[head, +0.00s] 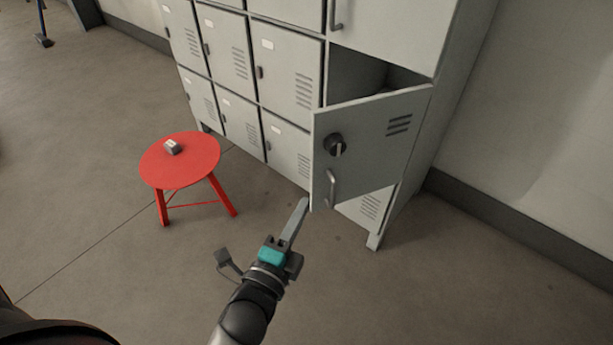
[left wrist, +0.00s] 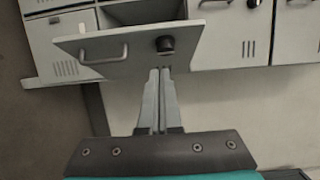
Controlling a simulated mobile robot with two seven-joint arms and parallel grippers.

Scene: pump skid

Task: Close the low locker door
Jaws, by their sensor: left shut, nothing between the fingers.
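The low locker door (head: 372,150) stands open on the right side of the locker bank, swung out from its compartment. It is grey, with a black round knob (head: 335,145), a bar handle (head: 331,188) and vent slots. In the left wrist view the door (left wrist: 135,48) shows with its handle (left wrist: 104,54) and knob (left wrist: 165,44). My left gripper (head: 303,204) is shut and empty, its tips close to the door's lower free edge; I cannot tell if they touch. In the left wrist view the fingers (left wrist: 159,76) point at the door. My right gripper is not in view.
The grey locker bank (head: 432,120) stands against the wall, its other visible doors shut. A red stool (head: 200,158) with a small grey item (head: 172,147) on it stands to the left. The floor around the stool and in front of the lockers is clear.

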